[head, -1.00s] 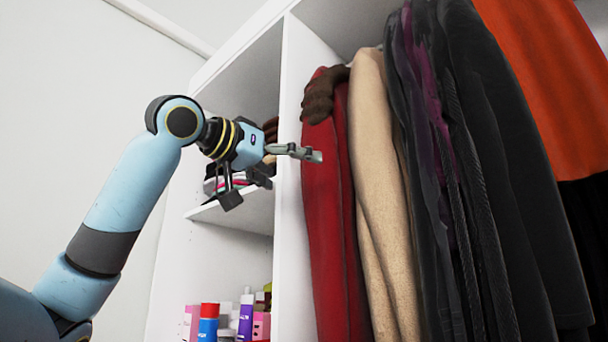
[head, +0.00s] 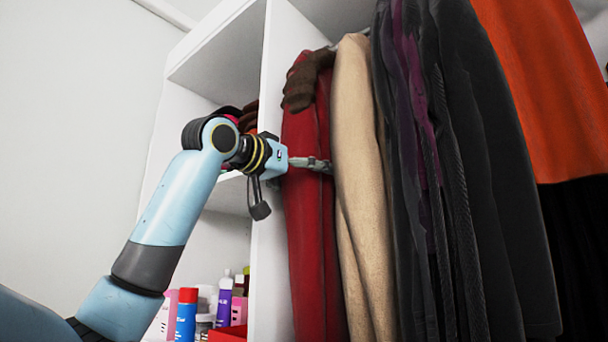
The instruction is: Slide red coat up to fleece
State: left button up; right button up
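The red coat (head: 303,225) hangs at the left end of the row, beside the white divider panel. A beige garment (head: 356,130) hangs close on its right. I cannot tell which garment is the fleece. My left gripper (head: 318,164) points right across the upper part of the red coat, its fingertips near the coat's right edge by the beige garment. Its fingers show as a thin side-on shape, so I cannot tell whether they are open or touching the cloth. My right gripper is not in view.
A brown knitted item (head: 305,83) lies over the red coat's top. Dark garments (head: 480,180) and an orange garment (head: 530,90) hang to the right. The white divider (head: 268,240) stands left of the coats. Shelves beside it hold bottles (head: 187,312).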

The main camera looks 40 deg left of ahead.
pick_arm(q)
jog(key=c, duration=1.5)
jog(key=shift+o, duration=0.2)
jog(key=shift+d+p, duration=0.4)
jog(key=shift+s+d+p, duration=0.1)
jog(key=shift+d+p, duration=0.3)
jog(key=shift+d, duration=0.5)
jog(key=shift+d+p, duration=0.5)
jog(key=shift+p, duration=0.05)
jog(key=o, duration=1.6)
jog(key=shift+o, duration=0.2)
